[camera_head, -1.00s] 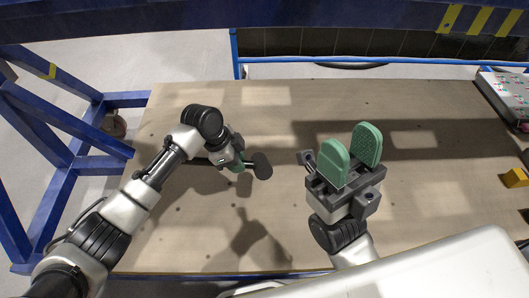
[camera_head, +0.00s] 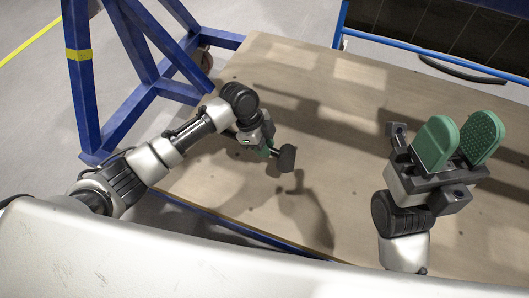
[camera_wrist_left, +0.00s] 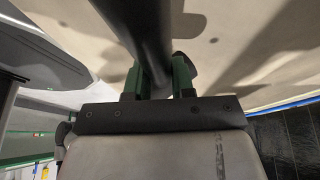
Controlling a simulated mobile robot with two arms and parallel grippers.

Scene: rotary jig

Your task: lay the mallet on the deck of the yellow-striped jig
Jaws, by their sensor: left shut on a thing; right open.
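My left gripper (camera_head: 264,150) is shut on the mallet and holds it over the wooden table. The mallet's dark head (camera_head: 287,158) shows just right of the fingers in the head view; much of the handle is hidden by the gripper. In the left wrist view a dark handle (camera_wrist_left: 137,35) passes between the green fingers of the left gripper (camera_wrist_left: 157,82). My right gripper (camera_head: 460,143) is open and empty, its green pads pointing up, over the table's right part. No deck of a yellow-striped jig can be made out for sure.
A blue frame (camera_head: 88,110) with one yellow band stands at the left, beside the wooden table (camera_head: 330,110). A blue rail (camera_head: 430,45) runs along the table's far side. The tabletop between my grippers is clear. A yellow line (camera_head: 40,38) marks the floor.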

